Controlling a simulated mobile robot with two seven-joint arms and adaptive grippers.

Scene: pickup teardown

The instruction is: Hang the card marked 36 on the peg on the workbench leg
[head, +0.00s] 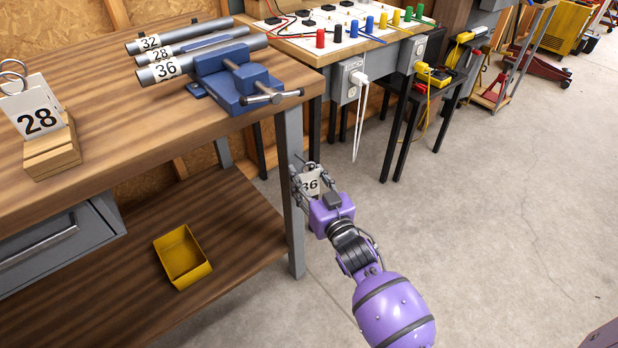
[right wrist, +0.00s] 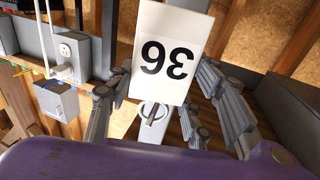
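The white card marked 36 (head: 311,183) is beside the front right leg (head: 294,190) of the workbench. In the right wrist view the card (right wrist: 168,50) appears upside down. My right gripper (head: 310,181) has its fingers spread on either side of the card. In the right wrist view the fingers (right wrist: 165,85) flank its edges, but I cannot tell whether they press on it. My left gripper is not in view.
The bench top (head: 100,105) carries a card marked 28 (head: 38,118) on a wooden stand, numbered pipes and a blue vise (head: 237,85). A yellow bin (head: 182,256) is on the lower shelf. A panel table (head: 340,45) stands behind.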

